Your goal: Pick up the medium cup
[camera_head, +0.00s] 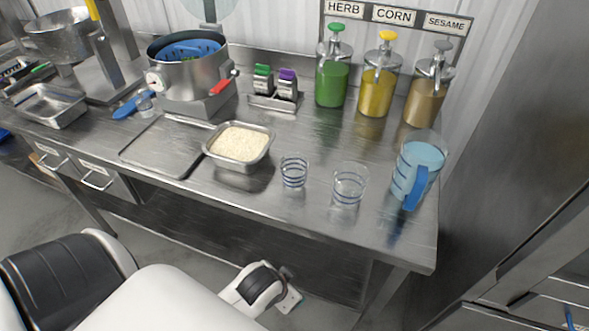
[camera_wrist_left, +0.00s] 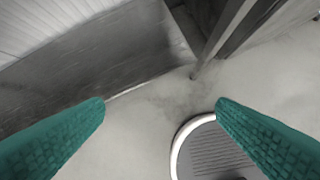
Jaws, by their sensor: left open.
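Two clear cups with blue bands stand upright on the steel table's front part in the head view. The left one (camera_head: 294,171) looks a little smaller than the right one (camera_head: 349,185). A still smaller clear cup (camera_head: 146,103) stands farther back at the left, beside a blue-handled tool. By apparent size, the left banded cup is the middle one. In the left wrist view, my left gripper (camera_wrist_left: 161,103) is open, with green fingers wide apart and nothing between them. That view shows floor and the table's side, no cup. My right gripper is not in view.
A rice tray (camera_head: 211,153) lies left of the banded cups. A blue-handled jug (camera_head: 417,172) stands at their right. Pump jars, including a green one (camera_head: 332,84), stand behind. Bare table (camera_head: 305,130) lies between cups and jars. The table's front edge (camera_head: 330,235) lies before the cups.

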